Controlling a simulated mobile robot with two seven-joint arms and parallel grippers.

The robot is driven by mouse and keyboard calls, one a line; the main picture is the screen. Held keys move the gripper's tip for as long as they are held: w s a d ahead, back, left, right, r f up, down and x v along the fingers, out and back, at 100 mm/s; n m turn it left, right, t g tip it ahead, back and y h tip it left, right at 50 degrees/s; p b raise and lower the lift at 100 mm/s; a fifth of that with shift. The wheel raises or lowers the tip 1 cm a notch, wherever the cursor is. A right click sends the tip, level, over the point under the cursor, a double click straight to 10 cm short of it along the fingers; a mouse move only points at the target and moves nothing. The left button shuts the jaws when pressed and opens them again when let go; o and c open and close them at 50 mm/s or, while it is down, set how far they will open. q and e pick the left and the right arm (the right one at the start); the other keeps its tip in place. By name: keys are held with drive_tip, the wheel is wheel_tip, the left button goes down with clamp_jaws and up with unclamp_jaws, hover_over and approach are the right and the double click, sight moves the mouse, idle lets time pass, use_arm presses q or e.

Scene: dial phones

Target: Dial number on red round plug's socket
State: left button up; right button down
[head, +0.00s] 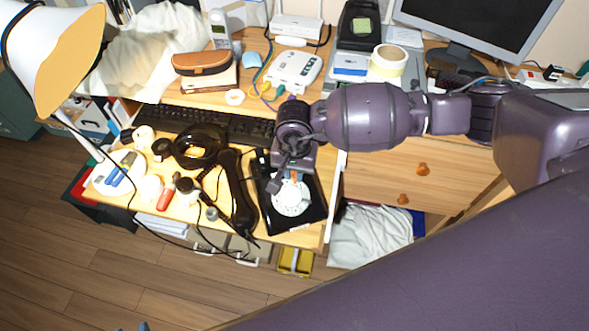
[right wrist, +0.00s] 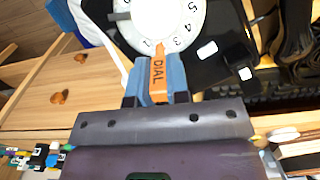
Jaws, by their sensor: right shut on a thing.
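The black dial phone (head: 313,212) lies near the desk's front edge, with its white round dial (head: 291,198) facing up. In the right wrist view, the dial (right wrist: 165,18) shows printed numbers along its rim. Whether the tip sits in a finger hole is unclear. A red plug-like piece (head: 166,197) lies at the desk's left. Small blue tips at the bottom edge may be my left gripper (head: 132,327).
A black handset (head: 238,193) and coiled cords lie left of the phone. A keyboard (head: 215,124) is behind it. A white router (head: 294,69), tape roll (head: 388,62) and brown case (head: 202,60) stand farther back. The lamp (head: 52,50) overhangs the left side.

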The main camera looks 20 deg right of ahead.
drive_tip(key=shift+d, duration=0.1)
drive_tip(key=shift+s+d+f, duration=0.15)
drive_tip(key=shift+s+d, duration=0.2)
drive_tip(key=shift+s, duration=0.1)
idle(0.4)
drive_tip(key=shift+s+d+f, duration=0.2)
drive_tip(key=shift+s+d, duration=0.1)
drive_tip(key=shift+s, duration=0.15)
drive_tip(key=shift+s+f, duration=0.1)
drive_tip(key=shift+s+f+p, duration=0.15)
drive_tip(key=shift+s+p, duration=0.15)
drive_tip(key=shift+s, duration=0.25)
